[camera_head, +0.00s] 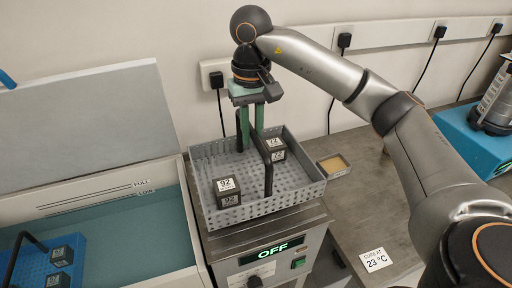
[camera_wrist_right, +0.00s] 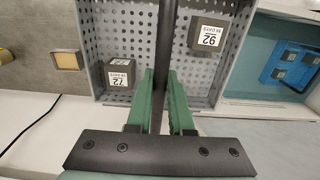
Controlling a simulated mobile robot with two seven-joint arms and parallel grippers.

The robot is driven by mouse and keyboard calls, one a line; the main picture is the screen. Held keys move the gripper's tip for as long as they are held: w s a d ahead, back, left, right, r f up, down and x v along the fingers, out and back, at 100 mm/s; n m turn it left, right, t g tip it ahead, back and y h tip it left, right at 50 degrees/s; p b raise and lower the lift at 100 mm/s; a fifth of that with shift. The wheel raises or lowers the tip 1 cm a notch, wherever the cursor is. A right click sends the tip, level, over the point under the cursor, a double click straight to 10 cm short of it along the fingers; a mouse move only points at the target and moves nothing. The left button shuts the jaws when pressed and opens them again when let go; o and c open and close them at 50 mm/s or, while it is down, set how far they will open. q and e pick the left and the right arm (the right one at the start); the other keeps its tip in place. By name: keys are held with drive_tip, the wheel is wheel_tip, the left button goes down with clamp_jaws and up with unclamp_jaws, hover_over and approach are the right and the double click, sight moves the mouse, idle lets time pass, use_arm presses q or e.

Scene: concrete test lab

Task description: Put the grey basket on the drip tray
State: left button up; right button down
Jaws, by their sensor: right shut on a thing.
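The grey basket (camera_head: 285,200) is a perforated box with a black arched handle (camera_head: 268,172). It is over the top of a metal machine, and I cannot tell whether it rests there. Two dark labelled cubes are in it, marked 92 (camera_head: 227,191) and 72 (camera_head: 274,149). My right gripper (camera_head: 252,134) points down with its green fingers shut on the handle. The wrist view shows the handle bar (camera_wrist_right: 164,50) between the fingers (camera_wrist_right: 160,75) and the basket floor (camera_wrist_right: 128,42) below. I cannot pick out a separate drip tray. My left gripper is not in view.
The machine (camera_head: 275,245) shows OFF. Left is an open tank (camera_head: 110,225) of teal water with a blue basket (camera_head: 55,262) in it. Right is a grey bench (camera_head: 345,205) with a small tan block in a holder (camera_head: 333,166), a 23 °C card (camera_head: 376,260) and free space.

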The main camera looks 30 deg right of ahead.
sight(256, 167)
drive_tip(key=d+f, duration=0.1)
drive_tip(key=f, duration=0.1)
drive_tip(key=w+f, duration=0.1)
drive_tip(key=f, duration=0.1)
drive_tip(key=w+d+f, duration=0.1)
drive_tip(key=f, duration=0.2)
drive_tip(key=shift+w+d, duration=0.2)
drive_tip(key=shift+d, duration=0.1)
drive_tip(key=shift+f+b, duration=0.2)
drive_tip(key=shift+b, duration=0.1)
drive_tip(key=c, duration=0.8)
unclamp_jaws()
wheel_tip(256, 167, up, 12)
drive_tip(key=shift+r+p, duration=0.15)
drive_tip(key=shift+p, duration=1)
